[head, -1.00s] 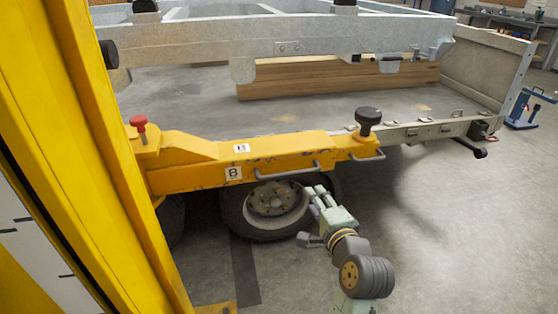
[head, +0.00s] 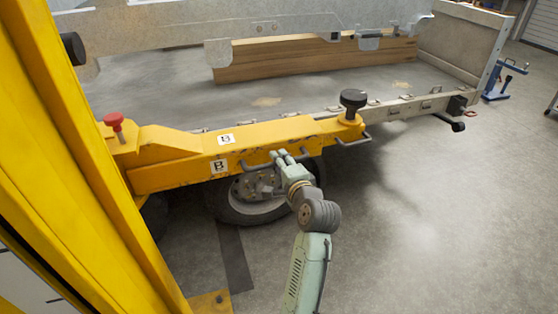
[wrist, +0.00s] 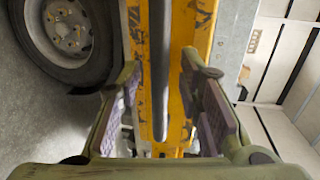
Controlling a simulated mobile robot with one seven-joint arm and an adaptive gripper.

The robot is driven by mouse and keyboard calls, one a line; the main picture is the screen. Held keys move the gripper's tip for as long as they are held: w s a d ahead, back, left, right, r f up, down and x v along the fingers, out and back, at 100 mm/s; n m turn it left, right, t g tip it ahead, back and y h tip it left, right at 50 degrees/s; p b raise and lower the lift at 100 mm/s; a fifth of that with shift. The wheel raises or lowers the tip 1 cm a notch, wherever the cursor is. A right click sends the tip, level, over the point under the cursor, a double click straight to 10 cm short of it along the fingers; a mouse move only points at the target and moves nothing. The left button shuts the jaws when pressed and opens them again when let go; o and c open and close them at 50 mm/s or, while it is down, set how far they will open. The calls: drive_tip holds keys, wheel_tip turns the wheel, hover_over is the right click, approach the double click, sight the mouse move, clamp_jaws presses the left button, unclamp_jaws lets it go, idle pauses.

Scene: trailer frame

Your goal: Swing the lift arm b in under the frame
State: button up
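The lift arm b (head: 275,134) is a yellow beam with a "B" label, running from the yellow post at left to a black round pad (head: 353,99) at its outer end. It lies along the trailer's side edge, in front of the wheel. A grey bar handle (head: 256,168) is on its near side. My gripper (head: 286,157) is at this handle. In the wrist view, the handle (wrist: 161,50) runs between the fingers of my gripper (wrist: 163,85), which is open with gaps on both sides. The handle's near end is partly hidden.
A second handle (head: 353,141) sits near the pad. The yellow post (head: 85,150) stands close at left, with a red knob (head: 114,121) on the arm beside it. The wheel (head: 235,208) is under the arm. Open floor (head: 430,220) lies at right.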

drive_tip(key=shift+w+a+f, duration=0.15)
drive_tip(key=shift+w, duration=0.3)
drive_tip(key=shift+c, duration=0.2)
clamp_jaws()
idle(0.5)
